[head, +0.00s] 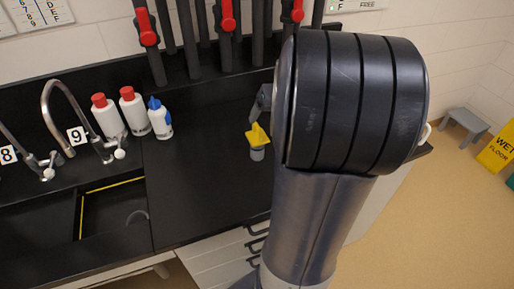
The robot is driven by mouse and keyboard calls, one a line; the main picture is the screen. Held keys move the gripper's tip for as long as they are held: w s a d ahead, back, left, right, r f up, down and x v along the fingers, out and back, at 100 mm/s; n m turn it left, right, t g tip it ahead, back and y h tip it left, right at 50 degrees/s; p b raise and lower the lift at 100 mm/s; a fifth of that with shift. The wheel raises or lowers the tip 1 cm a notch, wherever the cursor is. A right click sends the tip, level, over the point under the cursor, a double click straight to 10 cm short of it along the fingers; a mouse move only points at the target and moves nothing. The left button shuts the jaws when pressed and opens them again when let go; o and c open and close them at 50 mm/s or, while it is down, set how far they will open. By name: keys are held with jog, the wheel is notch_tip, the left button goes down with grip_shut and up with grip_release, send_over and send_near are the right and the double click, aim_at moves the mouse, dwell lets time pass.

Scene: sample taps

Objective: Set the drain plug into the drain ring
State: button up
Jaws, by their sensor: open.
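A small plug with a yellow top and grey body (257,141), which looks like the drain plug, stands on the black counter right of the sink. Part of my gripper (262,103) shows as a dark grey shape just behind and above the yellow top. The rest of it is hidden behind my arm. It is open, and I cannot tell whether it touches the plug. The rest of the basin floor is dark or cut off.
Two white bottles with red caps (134,110) and a white bottle with a blue top (159,117) stand behind the sink. Curved taps (62,110) are at left. Black pipes with red handles (227,20) rise at the back. The counter (200,175) between sink and plug is clear.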

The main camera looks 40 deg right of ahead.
aim_at(256, 133)
jog(key=x, duration=0.3)
jog(key=shift+w+a, duration=0.15)
jog(key=shift+a, duration=0.2)
jog(key=shift+x, duration=3)
jog(key=shift+c, duration=0.4)
jog(key=shift+r, duration=0.15)
grip_shut()
